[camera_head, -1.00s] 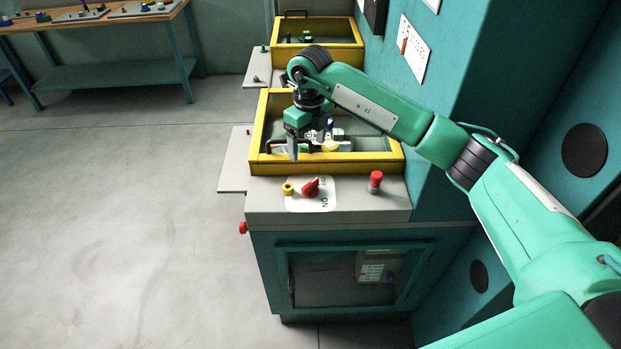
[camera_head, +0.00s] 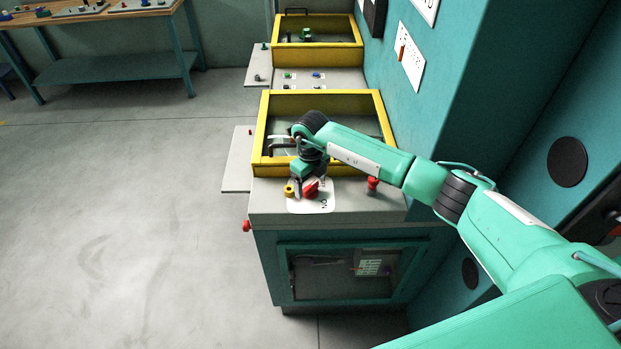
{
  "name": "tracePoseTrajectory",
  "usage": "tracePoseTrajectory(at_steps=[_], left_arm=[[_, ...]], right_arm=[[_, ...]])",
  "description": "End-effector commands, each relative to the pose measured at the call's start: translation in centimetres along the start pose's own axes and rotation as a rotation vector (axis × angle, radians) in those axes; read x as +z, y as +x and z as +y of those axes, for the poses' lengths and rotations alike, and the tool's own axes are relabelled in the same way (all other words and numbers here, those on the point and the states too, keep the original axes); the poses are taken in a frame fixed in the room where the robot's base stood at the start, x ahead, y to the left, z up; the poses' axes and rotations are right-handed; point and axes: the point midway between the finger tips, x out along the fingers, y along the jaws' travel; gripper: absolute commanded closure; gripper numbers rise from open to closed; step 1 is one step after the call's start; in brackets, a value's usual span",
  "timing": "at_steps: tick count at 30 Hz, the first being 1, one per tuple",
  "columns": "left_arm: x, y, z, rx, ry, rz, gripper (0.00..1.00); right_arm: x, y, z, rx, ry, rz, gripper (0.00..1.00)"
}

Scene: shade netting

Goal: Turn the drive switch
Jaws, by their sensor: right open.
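The drive switch (camera_head: 311,190) is a red rotary knob on a white label plate (camera_head: 325,207) marked "ON", on the grey top of the near cabinet. My right gripper (camera_head: 306,184) hangs from the green arm just above and behind the red knob. Its fingers point down close to the knob and partly overlap it in the head view; I cannot tell whether they touch it. The right gripper is open. My left gripper is not in view.
A small yellow knob (camera_head: 289,190) sits left of the switch, and a red button (camera_head: 373,183) stands to its right. A yellow-framed bay (camera_head: 262,130) lies behind. Another red button (camera_head: 247,226) is on the cabinet's left side. Open floor lies to the left.

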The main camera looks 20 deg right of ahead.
Motion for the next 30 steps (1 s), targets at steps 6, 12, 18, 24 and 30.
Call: tracePoseTrajectory(at_steps=[6, 12, 18, 24, 30], left_arm=[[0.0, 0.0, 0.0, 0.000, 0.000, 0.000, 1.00], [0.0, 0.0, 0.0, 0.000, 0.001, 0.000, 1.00], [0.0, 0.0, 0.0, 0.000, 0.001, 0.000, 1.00], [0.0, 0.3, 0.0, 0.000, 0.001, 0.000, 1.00], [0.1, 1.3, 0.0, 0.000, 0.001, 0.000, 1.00]], right_arm=[[0.0, 0.2, 0.0, 0.000, -0.001, 0.000, 0.24], [0.0, 0.2, 0.0, 0.000, -0.001, 0.000, 0.47], [0.0, 0.2, 0.0, 0.000, 0.000, 0.000, 0.68], [0.0, 0.3, 0.0, 0.000, 0.026, 0.000, 0.68], [0.0, 0.4, 0.0, 0.000, 0.117, -0.001, 0.68]])
